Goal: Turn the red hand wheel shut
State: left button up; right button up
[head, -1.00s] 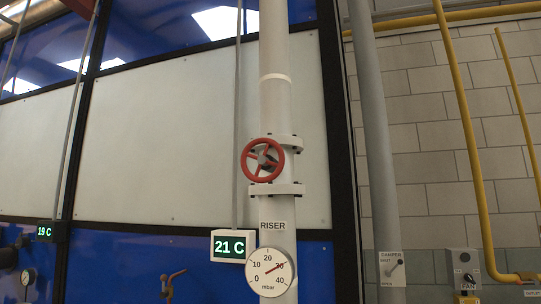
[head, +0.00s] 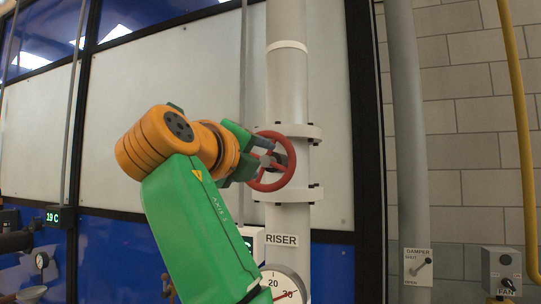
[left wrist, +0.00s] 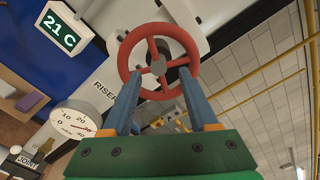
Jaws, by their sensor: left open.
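The red hand wheel (head: 293,160) is mounted on the white riser pipe (head: 288,85), between two flanges. It has a round rim with spokes and a grey hub. My left gripper (head: 268,158) is open at the wheel's left side in the head view, and its fingers overlap the rim there. In the left wrist view the two blue-grey fingers (left wrist: 160,76) reach up to the lower part of the wheel (left wrist: 158,30), apart from each other with the hub between their tips. I cannot tell whether they touch the rim. My right gripper is not in view.
A round pressure gauge (head: 284,286) and a RISER label (head: 282,240) sit below the wheel. A 21 C display (left wrist: 57,30) is beside the pipe. A grey damper pipe (head: 405,120), a fan box (head: 502,270) and a yellow pipe (head: 519,120) stand to the right.

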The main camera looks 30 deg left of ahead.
aim_at(265, 161)
pick_arm(q)
jog(key=p+x, duration=0.2)
jog(key=x, duration=0.2)
jog(key=shift+r, duration=0.2)
jog(key=shift+w+a+f, duration=0.25)
jog(key=shift+w+a, duration=0.05)
jog(key=shift+w, duration=0.05)
jog(key=shift+d, duration=0.15)
grip_shut()
